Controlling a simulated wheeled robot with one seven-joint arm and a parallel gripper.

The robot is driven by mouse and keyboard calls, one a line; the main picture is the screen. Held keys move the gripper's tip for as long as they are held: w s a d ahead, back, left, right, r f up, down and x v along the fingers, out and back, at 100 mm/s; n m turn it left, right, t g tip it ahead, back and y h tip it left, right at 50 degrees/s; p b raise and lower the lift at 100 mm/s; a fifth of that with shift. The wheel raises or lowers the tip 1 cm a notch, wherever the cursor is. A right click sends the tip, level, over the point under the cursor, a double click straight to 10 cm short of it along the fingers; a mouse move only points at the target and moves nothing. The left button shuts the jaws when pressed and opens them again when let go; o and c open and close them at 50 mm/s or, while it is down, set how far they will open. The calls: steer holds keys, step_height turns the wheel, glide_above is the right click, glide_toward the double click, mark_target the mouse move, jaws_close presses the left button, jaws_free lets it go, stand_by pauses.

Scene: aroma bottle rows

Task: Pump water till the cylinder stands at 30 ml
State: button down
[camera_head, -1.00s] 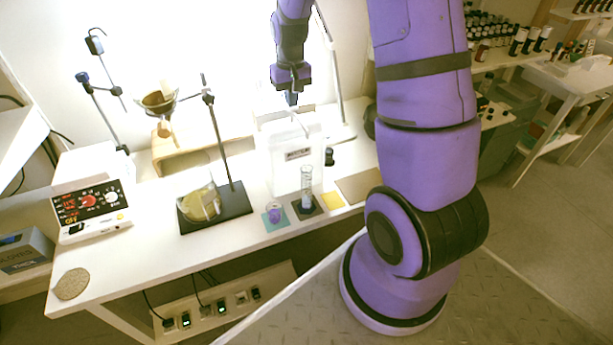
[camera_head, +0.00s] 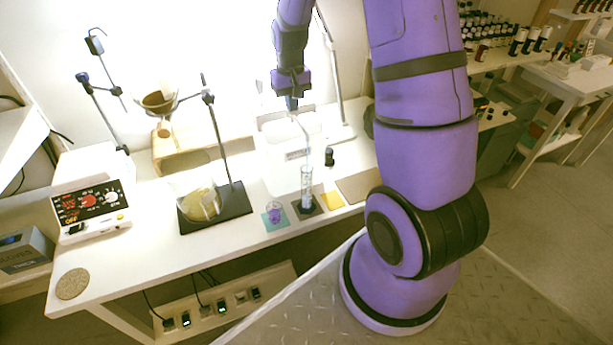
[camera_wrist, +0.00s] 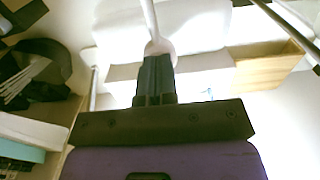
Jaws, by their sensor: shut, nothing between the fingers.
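My gripper (camera_head: 291,104) is shut and empty, pointing down over the pump top of the pale water container (camera_head: 282,170) on the bench. In the wrist view the closed fingers (camera_wrist: 156,75) reach to the white pump head (camera_wrist: 158,47); they look in contact with it, but I cannot be certain. The thin spout (camera_head: 301,128) points toward the front. The clear graduated cylinder (camera_head: 306,184) stands upright on a dark mat in front of the container, below the spout. Its scale and water level are too small to read.
A small purple-tinted beaker (camera_head: 275,214) stands on a teal mat left of the cylinder. A yellow square (camera_head: 332,201) lies to its right. A dark-capped bottle (camera_head: 329,157) stands right of the container.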

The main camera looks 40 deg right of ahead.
steer(key=shift+r, duration=1.6)
step_height(320, 180, up, 6)
stand_by(0.4)
stand_by(0.4)
